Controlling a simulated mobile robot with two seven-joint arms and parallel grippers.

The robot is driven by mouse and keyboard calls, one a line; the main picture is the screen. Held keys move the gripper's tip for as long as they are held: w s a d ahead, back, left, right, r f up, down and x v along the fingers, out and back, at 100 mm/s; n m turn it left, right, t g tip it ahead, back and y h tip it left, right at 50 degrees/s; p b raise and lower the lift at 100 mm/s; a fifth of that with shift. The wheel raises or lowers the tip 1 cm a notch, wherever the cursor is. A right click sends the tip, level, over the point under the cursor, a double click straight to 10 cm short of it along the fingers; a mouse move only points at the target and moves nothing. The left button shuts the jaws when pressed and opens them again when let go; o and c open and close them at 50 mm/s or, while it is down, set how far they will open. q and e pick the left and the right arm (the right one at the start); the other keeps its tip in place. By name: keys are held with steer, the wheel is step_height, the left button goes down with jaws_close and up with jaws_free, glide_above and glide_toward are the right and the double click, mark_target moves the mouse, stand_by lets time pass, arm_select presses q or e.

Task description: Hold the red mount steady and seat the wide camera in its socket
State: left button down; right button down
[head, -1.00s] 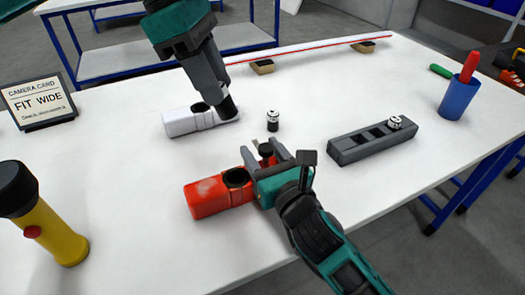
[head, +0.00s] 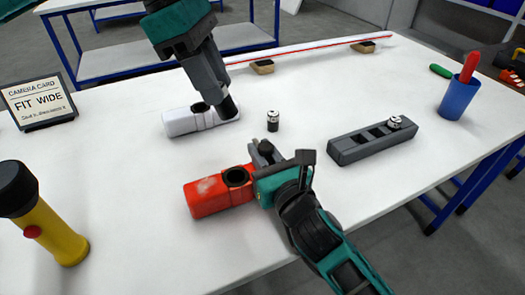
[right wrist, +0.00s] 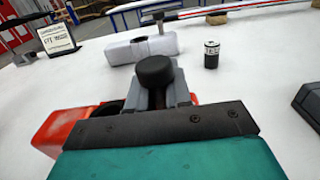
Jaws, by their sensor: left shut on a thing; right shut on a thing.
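The red mount (head: 208,198) lies on the table with its round dark socket (head: 236,177) facing up and empty. My right gripper (head: 264,152) is shut on the mount's right end, with a black knob (right wrist: 155,71) between its fingers in the right wrist view. The fingers hide that end. My left gripper (head: 229,108) is shut on the right end of a white mount (head: 180,123), whose socket is also empty. One small camera (head: 273,120) stands upright on the table; another (head: 396,122) sits in a dark grey rack.
The grey rack (head: 352,152) has open slots. A card (head: 39,101) reads "FIT WIDE". A yellow flashlight (head: 56,232) stands at the front left. A blue cup (head: 459,98) with a red-handled tool and a green object (head: 440,71) are at the right.

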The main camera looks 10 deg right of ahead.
mark_target(229, 94)
arm_select(q)
steer(key=f+y, duration=0.1)
steer(key=f, duration=0.1)
steer(key=d+f+y, duration=0.1)
steer(key=f, duration=0.1)
steer(key=d+f+y, duration=0.1)
steer(key=f, duration=0.1)
steer(key=shift+s+m+t, duration=0.3)
steer(key=shift+t, duration=0.1)
steer(key=shift+y, duration=0.4)
steer(key=shift+f, duration=5.3)
steer(key=c, duration=0.8)
jaws_free()
steer(key=shift+f, duration=0.1)
arm_select(e)
steer(key=shift+r, duration=0.1)
arm_select(q)
step_height(229, 94, up, 12)
steer(key=shift+r, duration=0.15)
